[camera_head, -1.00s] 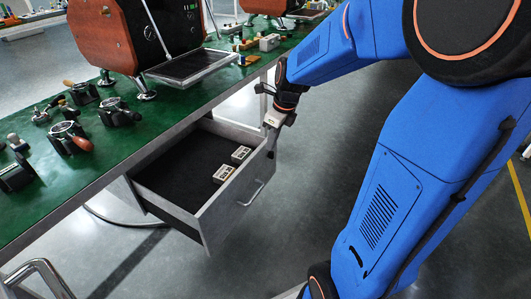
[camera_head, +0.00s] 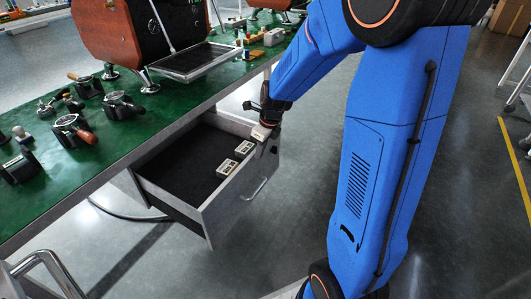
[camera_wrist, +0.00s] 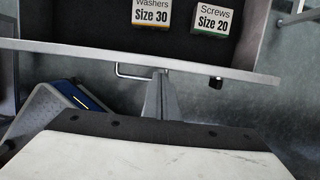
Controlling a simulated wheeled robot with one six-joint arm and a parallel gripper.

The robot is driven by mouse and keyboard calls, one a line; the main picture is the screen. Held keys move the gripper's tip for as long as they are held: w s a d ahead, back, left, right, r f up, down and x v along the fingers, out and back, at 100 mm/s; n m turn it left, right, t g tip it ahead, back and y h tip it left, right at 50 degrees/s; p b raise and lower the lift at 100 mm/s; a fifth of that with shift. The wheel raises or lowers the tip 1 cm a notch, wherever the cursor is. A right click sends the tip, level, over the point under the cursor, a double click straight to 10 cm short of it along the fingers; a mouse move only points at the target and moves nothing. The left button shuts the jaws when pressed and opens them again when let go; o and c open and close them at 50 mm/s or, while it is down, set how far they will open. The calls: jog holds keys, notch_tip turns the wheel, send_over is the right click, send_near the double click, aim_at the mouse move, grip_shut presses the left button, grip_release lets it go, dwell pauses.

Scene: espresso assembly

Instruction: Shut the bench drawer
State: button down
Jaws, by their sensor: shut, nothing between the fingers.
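The bench drawer (camera_head: 205,208) hangs open below the green bench. Its dark inside holds two small boxes, and its grey front carries a bar handle (camera_head: 258,188). My gripper (camera_head: 261,132) is at the far upper corner of the drawer front in the head view. In the wrist view its shut fingers (camera_wrist: 160,98) point at the drawer front (camera_wrist: 210,66), close to the handle (camera_wrist: 128,76). I cannot tell whether they touch the front. Nothing is held.
The boxes are labelled Washers Size 30 (camera_wrist: 152,12) and Screws Size 20 (camera_wrist: 212,18). The green bench top (camera_head: 60,190) carries an espresso machine (camera_head: 135,35) and several portafilters. A metal rail (camera_head: 45,265) stands at lower left.

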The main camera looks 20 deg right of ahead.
jog(key=shift+w+a, duration=0.1)
dwell(0.3)
jog(key=w+a, duration=0.9)
jog(key=w, duration=0.3)
jog(key=w+a, duration=0.9)
jog(key=w, duration=0.3)
jog(key=shift+w, duration=0.4)
jog(key=shift+r, duration=0.1)
jog(key=v, duration=1.7)
notch_tip(320, 180, down, 4)
jog(key=s+d+n+t+h, duration=0.1)
jog(key=d+n+t+h, duration=0.1)
jog(key=d+n+t, duration=0.15)
jog(key=s+a+f+n+t+y, duration=0.1)
jog(key=s+a+f+n+y, duration=0.2)
jog(key=s+a+n, duration=0.45)
jog(key=s+a+f+n+t+y, duration=0.1)
jog(key=s+a+f+n+y, duration=0.25)
jog(key=s+a+n, duration=0.45)
jog(key=w+a+f+m, duration=0.1)
jog(key=w+a+f, duration=0.3)
jog(key=w+f, duration=0.3)
jog(key=shift+w+a, duration=0.35)
